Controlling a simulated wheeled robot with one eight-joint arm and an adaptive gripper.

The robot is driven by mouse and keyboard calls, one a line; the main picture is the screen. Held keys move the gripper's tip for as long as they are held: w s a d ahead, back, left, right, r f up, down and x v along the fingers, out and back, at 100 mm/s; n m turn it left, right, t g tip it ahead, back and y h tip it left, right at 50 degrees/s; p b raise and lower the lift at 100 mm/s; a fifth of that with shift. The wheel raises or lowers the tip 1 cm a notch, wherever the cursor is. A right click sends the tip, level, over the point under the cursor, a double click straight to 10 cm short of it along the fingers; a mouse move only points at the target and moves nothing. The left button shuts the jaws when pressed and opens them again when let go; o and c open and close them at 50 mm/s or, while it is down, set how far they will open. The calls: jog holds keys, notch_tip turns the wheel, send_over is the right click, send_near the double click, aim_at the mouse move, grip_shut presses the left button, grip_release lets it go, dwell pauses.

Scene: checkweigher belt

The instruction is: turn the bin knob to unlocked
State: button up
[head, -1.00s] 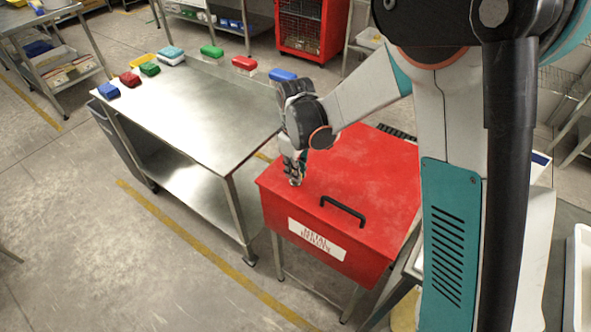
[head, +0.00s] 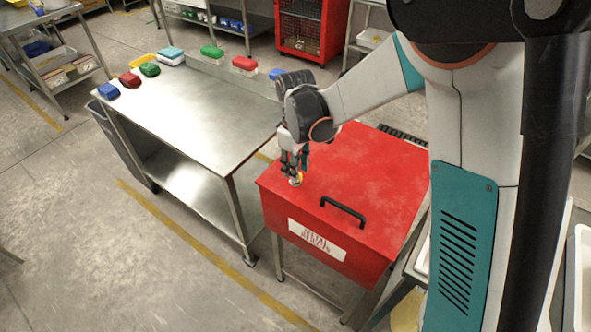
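A steel table (head: 200,115) stands left of the bin, with several coloured packs along its far edges, such as a red one (head: 245,63). A red cage cabinet (head: 305,28) stands at the back. The floor at front left is clear.

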notch_tip(320, 180, up, 10)
dwell(0.4)
